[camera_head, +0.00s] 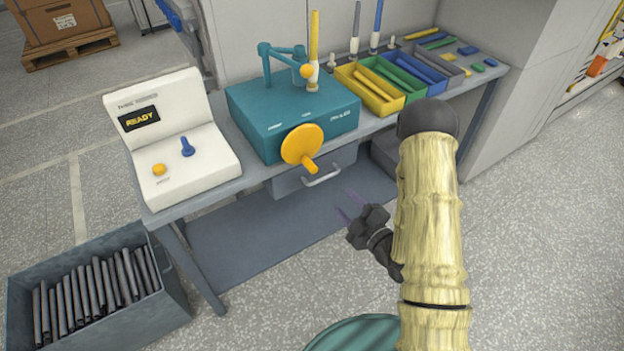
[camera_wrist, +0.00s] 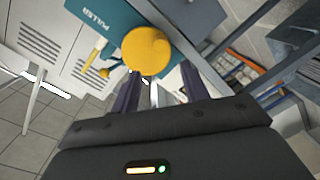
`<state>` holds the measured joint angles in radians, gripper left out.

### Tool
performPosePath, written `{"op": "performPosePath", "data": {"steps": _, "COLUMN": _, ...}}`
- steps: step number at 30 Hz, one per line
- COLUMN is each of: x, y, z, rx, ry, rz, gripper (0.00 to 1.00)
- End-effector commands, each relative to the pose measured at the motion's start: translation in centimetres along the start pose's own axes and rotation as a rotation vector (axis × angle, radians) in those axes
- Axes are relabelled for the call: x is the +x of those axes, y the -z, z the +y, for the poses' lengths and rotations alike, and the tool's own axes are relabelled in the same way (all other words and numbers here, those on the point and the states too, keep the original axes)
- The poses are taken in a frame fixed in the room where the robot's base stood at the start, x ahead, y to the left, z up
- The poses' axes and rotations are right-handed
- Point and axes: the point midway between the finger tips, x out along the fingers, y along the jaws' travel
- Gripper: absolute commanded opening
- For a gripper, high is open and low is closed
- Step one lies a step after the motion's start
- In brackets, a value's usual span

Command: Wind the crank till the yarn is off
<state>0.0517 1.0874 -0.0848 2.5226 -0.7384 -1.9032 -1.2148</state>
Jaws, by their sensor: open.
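The crank is a yellow disc (camera_head: 300,143) with a short yellow handle (camera_head: 311,166) on the front of a teal machine (camera_head: 270,106). The handle points down and right. A slim yellow bobbin (camera_head: 314,38) stands upright on the machine's top beside a teal guide arm; how much yarn it bears is too small to tell. My gripper (camera_head: 347,206) is open and empty, in front of and below the crank, apart from it. In the wrist view the crank disc (camera_wrist: 147,50) shows just beyond and between my open fingers (camera_wrist: 160,88).
A white console (camera_head: 190,160) with a READY display, blue lever and yellow button stands left on the grey bench. Yellow, green and grey trays (camera_head: 372,103) stand right. A grey drawer handle (camera_head: 322,177) sits below the crank. A bin of dark tubes (camera_head: 60,268) is lower left.

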Motion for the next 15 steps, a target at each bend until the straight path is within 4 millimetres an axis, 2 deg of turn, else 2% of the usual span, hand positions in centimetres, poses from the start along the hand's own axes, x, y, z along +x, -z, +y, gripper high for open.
{"op": "performPosePath", "data": {"steps": 1, "x": -0.22, "y": -0.51, "z": -0.98, "rx": -0.005, "ry": -0.021, "rz": 0.015, "gripper": 0.45}}
{"op": "performPosePath", "data": {"steps": 15, "x": -0.41, "y": -0.21, "z": -0.76, "rx": -0.018, "ry": -0.06, "rz": 0.04, "gripper": 0.45}}
